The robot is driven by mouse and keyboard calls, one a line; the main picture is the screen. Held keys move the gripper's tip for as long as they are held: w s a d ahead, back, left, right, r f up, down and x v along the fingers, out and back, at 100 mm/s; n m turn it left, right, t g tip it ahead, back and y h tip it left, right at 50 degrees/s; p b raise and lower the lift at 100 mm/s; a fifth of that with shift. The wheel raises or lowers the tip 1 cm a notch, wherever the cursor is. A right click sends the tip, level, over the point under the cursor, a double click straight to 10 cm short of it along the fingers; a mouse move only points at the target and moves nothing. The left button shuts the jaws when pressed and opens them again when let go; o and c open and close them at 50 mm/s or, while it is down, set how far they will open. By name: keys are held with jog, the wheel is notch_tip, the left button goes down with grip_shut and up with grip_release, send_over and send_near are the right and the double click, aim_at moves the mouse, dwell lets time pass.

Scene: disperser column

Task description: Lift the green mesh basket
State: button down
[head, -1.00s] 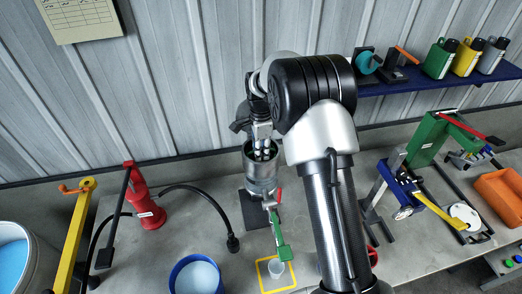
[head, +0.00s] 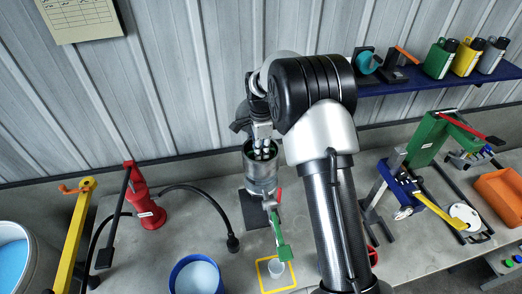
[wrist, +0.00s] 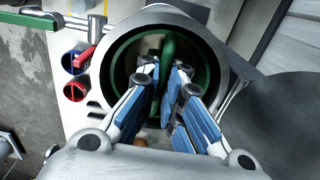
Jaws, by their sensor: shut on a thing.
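The green mesh basket (wrist: 120,62) shows in the wrist view as a green ring and wall inside the mouth of a grey metal column (wrist: 99,85). A green handle bar (wrist: 169,48) crosses the opening. My gripper (wrist: 166,78) points down into the column, with its blue-padded fingers on either side of the bar and closed on it. The fingers hide the lower bar and most of the basket's inside. In the head view my gripper (head: 262,153) is at the top of the column (head: 261,181), which hides most of the basket.
A blue tub (head: 195,275) and a red pump (head: 147,208) stand to the left. A blue shelf (head: 405,85) is at upper right.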

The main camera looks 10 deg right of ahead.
jog(key=shift+r+p, duration=3.15)
jog(key=shift+r, duration=1.9)
